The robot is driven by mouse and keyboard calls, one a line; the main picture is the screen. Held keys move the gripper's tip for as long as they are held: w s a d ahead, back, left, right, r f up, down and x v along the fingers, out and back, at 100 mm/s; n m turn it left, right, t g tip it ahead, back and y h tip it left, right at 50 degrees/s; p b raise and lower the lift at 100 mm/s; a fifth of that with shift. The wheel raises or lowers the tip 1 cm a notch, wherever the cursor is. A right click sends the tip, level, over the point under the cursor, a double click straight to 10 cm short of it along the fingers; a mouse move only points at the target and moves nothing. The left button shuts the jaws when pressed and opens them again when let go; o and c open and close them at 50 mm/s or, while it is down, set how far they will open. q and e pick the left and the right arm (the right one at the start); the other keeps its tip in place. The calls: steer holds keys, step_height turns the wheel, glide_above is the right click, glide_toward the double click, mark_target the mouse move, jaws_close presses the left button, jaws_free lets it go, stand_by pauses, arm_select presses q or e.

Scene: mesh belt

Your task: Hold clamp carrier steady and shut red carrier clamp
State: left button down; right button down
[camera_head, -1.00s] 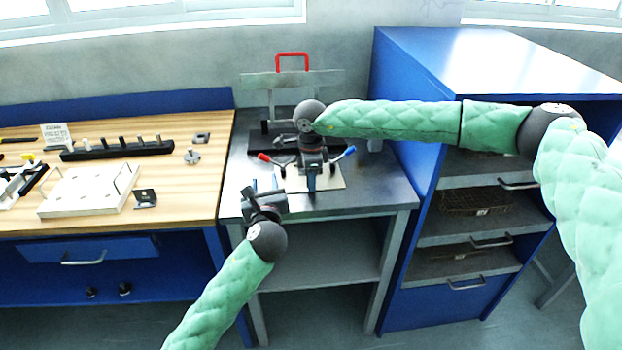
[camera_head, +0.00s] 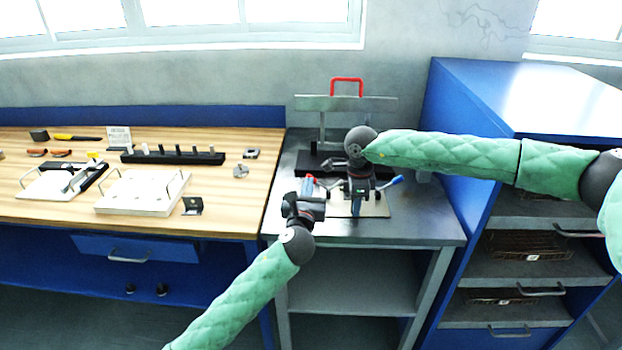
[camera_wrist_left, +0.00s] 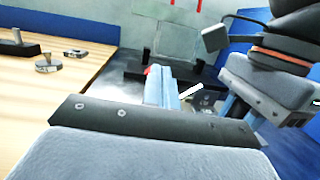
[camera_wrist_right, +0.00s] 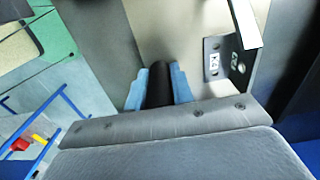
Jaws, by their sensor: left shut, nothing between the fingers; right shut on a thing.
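The clamp carrier (camera_head: 376,207), a pale plate with a dark clamp, lies on the grey metal bench. A red-tipped clamp handle (camera_head: 310,180) points left from it; its red tip (camera_wrist_left: 147,70) shows beside my left fingers in the left wrist view. A blue-tipped handle (camera_head: 397,180) points right. My left gripper (camera_head: 308,186) is shut and empty, with its blue fingertips (camera_wrist_left: 162,88) right at the red handle; contact is unclear. My right gripper (camera_head: 356,205) is over the carrier, its blue fingers shut on a dark upright part (camera_wrist_right: 160,88) that appears to belong to the carrier.
A rack with a red handle (camera_head: 346,80) stands behind the carrier. The wooden table (camera_head: 235,210) at the left bears a white plate (camera_head: 140,192), a black peg bar (camera_head: 172,157) and small parts. A blue cabinet (camera_head: 450,150) stands close at the right.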

arm_select(q)
steer(key=w+a+r+m+g+h, duration=0.2)
steer(key=w+m+g+h, duration=0.5)
steer(key=m, duration=0.5)
steer(key=w+a+r+m+g+h, duration=0.1)
steer(key=w+m+g+h, duration=0.5)
steer(key=w+m+h, duration=0.45)
steer(key=s+a+f+m+g+y, duration=0.1)
steer(key=s+a+m+g+y, duration=0.2)
steer(key=a+m+g+y, duration=0.3)
steer(key=shift+s+a+f+m+g+y, duration=0.35)
steer(key=shift+a+g, duration=1.05)
steer(key=shift+a, duration=0.9)
